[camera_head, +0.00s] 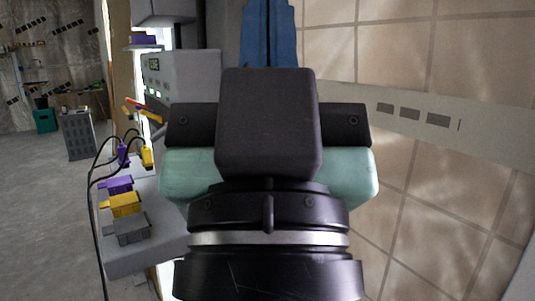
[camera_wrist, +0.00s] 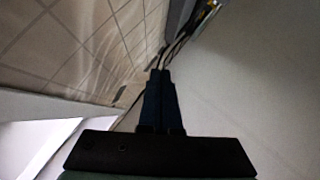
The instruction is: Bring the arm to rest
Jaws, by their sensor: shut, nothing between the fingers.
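My gripper (camera_head: 269,30) stands in the middle of the head view, pointing up and away, with its dark blue fingers side by side against each other. The wrist view also shows my gripper (camera_wrist: 160,80), its two fingers together and nothing between them. The fingertips are apart from everything I can make out. My black wrist and pale green gripper housing hide the middle of the head view.
A tiled wall (camera_head: 420,60) with a grey slotted strip (camera_head: 480,123) fills the right. A grey cabinet (camera_head: 78,135) stands far left. The floor (camera_head: 40,220) there is open.

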